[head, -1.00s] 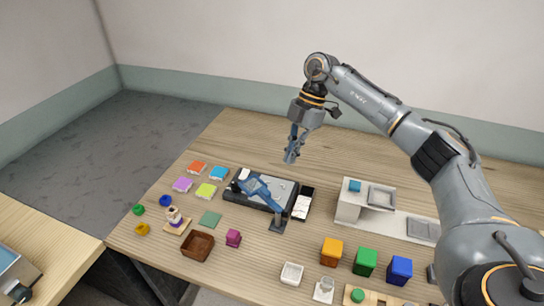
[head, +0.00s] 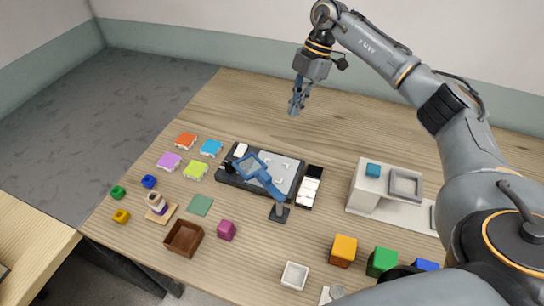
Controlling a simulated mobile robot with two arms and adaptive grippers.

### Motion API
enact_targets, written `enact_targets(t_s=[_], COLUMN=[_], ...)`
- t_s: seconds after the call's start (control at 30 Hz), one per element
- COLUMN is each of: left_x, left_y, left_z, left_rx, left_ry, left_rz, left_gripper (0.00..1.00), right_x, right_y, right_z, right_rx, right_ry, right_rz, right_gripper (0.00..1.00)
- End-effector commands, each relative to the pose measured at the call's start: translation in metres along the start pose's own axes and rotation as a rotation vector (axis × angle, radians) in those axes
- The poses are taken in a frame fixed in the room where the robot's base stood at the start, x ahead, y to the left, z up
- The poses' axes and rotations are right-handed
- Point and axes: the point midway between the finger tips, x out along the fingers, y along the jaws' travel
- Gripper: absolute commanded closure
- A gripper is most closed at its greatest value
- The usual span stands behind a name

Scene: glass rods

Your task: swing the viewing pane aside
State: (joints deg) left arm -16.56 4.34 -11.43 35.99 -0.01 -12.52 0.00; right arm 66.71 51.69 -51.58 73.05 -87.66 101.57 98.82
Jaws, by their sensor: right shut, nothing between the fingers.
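The viewing pane (head: 250,165) is a blue-framed clear pane on a blue arm. The arm rises from a small dark foot (head: 279,214) on the table. The pane hangs above the left part of a dark tray (head: 234,181) with a light grey bed (head: 284,168), covering some of it. My right gripper (head: 294,110) is shut and empty, pointing down above the bare table behind the tray, apart from the pane. My left gripper is not in view.
A narrow box (head: 310,187) with light compartments stands right of the tray. A white stand (head: 371,190) is right; the table's back is clear.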

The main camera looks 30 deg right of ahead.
Motion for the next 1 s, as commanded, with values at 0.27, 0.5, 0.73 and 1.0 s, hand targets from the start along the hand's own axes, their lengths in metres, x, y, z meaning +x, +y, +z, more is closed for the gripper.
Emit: enact_targets(t_s=[0.27,0.5,0.73,1.0], left_x=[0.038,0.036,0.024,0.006], left_y=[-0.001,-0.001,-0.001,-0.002], left_z=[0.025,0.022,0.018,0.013], left_rx=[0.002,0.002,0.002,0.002], left_ry=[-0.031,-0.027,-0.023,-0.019], left_rz=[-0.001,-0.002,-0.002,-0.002], left_gripper=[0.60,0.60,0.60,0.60], right_x=[0.037,0.049,0.092,0.138], right_y=[0.000,0.000,-0.001,0.000], right_z=[0.015,0.015,0.014,0.004], right_rx=[0.000,0.001,0.000,-0.004], right_ry=[0.000,0.000,0.002,0.002], right_rz=[0.000,-0.002,-0.006,-0.001], right_gripper=[1.00,1.00,1.00,1.00])
